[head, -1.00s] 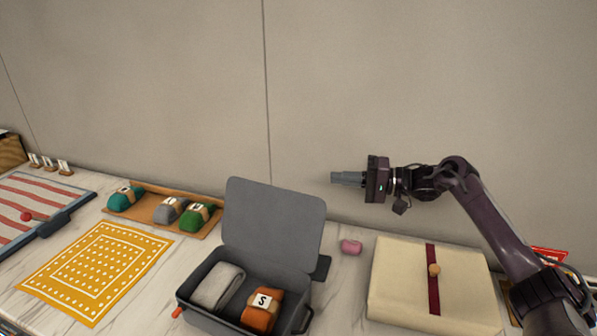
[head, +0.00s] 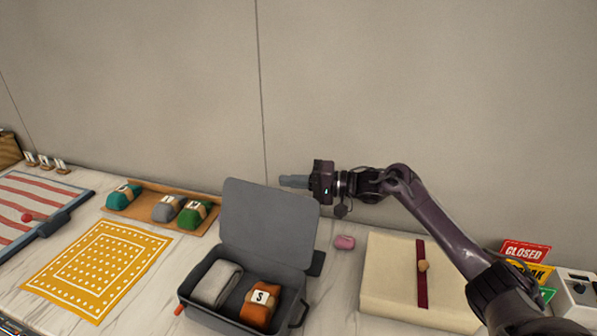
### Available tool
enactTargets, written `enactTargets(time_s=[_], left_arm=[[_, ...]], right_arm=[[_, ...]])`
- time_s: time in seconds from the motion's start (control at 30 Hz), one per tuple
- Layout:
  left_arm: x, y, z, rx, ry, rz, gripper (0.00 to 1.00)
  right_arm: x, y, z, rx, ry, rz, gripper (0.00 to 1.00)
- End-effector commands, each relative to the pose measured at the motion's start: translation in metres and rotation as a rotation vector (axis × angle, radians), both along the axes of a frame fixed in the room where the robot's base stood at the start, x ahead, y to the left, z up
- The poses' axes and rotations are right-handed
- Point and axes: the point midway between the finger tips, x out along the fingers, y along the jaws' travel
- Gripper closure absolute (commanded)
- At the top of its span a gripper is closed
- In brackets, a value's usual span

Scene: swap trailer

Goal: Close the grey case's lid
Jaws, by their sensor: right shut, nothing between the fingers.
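The grey case (head: 206,318) stands open on the counter at the lower middle of the head view. Its lid (head: 265,225) is raised and leans slightly back towards the wall. Inside the case lie a rolled light grey cloth (head: 217,284) and an orange bundle (head: 258,302) with an "S" label. My right gripper (head: 283,181) is shut and empty, pointing left. My left gripper is not in view.
A pink item (head: 344,242) and a cream folded cloth with a dark red band (head: 390,268) lie right of the case. A wooden tray (head: 150,216) with several bundles and a yellow patterned cloth (head: 98,270) lie left. A "CLOSED" sign (head: 525,252) stands far right.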

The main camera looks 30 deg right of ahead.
Motion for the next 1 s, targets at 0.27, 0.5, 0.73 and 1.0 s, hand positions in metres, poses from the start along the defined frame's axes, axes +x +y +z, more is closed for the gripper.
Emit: enactTargets(time_s=[0.27, 0.5, 0.73, 1.0], left_arm=[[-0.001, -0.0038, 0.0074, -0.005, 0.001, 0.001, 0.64], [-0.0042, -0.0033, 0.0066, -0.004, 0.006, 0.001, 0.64], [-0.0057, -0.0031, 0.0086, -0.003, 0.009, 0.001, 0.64], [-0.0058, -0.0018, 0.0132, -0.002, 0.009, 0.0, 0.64]], right_arm=[[-0.0079, 0.0114, -0.0025, 0.001, 0.0, 0.0, 1.0], [-0.008, 0.0115, -0.0028, 0.001, -0.001, 0.0, 1.0], [-0.008, 0.0115, 0.0, -0.011, -0.009, 0.0, 1.0], [-0.008, 0.0115, 0.0054, -0.054, -0.039, 0.0, 1.0]])
